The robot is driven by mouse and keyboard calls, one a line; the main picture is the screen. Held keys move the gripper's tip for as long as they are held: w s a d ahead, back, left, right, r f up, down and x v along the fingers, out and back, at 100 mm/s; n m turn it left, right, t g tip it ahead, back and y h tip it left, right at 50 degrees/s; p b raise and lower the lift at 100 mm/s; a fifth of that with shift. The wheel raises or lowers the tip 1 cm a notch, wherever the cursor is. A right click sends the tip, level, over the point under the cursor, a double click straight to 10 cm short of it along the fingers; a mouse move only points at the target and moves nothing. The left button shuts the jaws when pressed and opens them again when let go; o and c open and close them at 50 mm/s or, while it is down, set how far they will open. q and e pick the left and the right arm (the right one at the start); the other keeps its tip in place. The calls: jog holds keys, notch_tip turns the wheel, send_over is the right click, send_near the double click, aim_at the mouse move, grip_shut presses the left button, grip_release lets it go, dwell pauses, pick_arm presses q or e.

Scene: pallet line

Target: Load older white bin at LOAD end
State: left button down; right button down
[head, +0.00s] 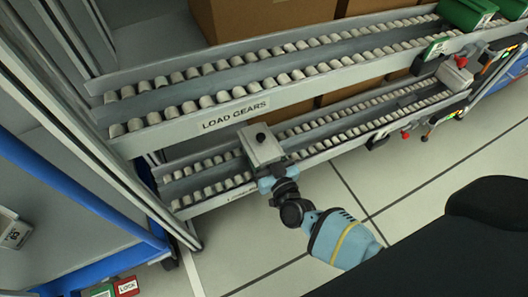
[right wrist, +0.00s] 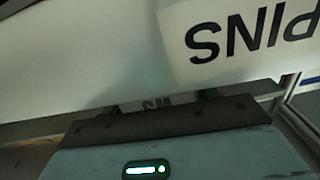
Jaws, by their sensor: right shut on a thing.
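My right gripper (head: 268,176) is shut on a small white bin (head: 258,154) with a dark round thing on top, in the head view. The bin is at the left part of the lower roller lane, over its front rail; I cannot tell whether it rests on the rollers. In the right wrist view, a pale surface fills the upper part, with a label reading PINS upside down. My left gripper is not in view.
The upper roller lane (head: 222,114), marked LOAD GEARS, runs above the lower one (head: 212,193). Green bins (head: 465,14) stand at the upper right. Another white bin (head: 454,77) sits at the lower lane's far right. A blue-edged unit (head: 85,185) stands left. The floor (head: 410,165) is clear.

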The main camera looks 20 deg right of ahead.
jog(key=shift+c, duration=1.6)
grip_release()
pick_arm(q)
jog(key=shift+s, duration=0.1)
pick_arm(e)
jog(key=shift+f, duration=0.1)
